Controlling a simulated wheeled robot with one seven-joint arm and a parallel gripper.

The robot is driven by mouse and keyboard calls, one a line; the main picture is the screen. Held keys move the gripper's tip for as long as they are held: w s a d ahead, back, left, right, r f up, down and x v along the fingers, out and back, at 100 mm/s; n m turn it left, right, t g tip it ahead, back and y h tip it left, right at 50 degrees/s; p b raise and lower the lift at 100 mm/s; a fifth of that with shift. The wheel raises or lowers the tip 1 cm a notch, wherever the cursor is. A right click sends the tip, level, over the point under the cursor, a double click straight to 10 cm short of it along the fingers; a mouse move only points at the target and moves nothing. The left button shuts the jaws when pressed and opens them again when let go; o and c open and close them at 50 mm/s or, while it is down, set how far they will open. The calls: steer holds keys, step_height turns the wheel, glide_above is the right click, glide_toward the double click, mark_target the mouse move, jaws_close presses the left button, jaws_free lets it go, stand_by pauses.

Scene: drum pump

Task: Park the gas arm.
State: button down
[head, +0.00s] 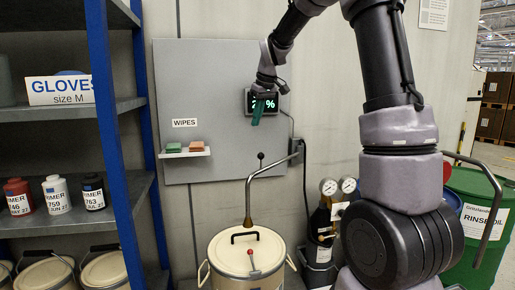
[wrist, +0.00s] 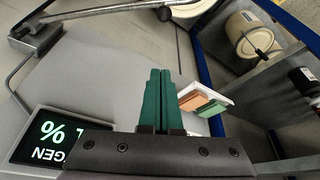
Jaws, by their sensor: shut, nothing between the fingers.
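The gas arm (head: 274,166) is a grey bent tube on a dark wall bracket (head: 297,148). It reaches left, then turns down to a nozzle (head: 248,221) over the cream drum (head: 247,262); whether it touches the lid I cannot tell. A black knob (head: 261,156) stands on it. The arm (wrist: 110,15) and knob (wrist: 164,13) also show at the top of the wrist view. My gripper (head: 256,121) is shut and empty, its green fingers (wrist: 160,103) together, above the gas arm and in front of the grey wall panel. It is apart from the knob.
A percent display (head: 276,102) is partly hidden by my gripper. A small shelf (head: 186,152) with wipes juts from the panel. A blue-framed rack (head: 112,110) stands left. Gauges (head: 338,186) and a green drum (head: 470,225) stand right. Open space lies before the panel.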

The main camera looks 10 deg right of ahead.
step_height(320, 180, down, 10)
steer(key=shift+s, duration=0.2)
stand_by(0.7)
steer(key=shift+d, duration=0.15)
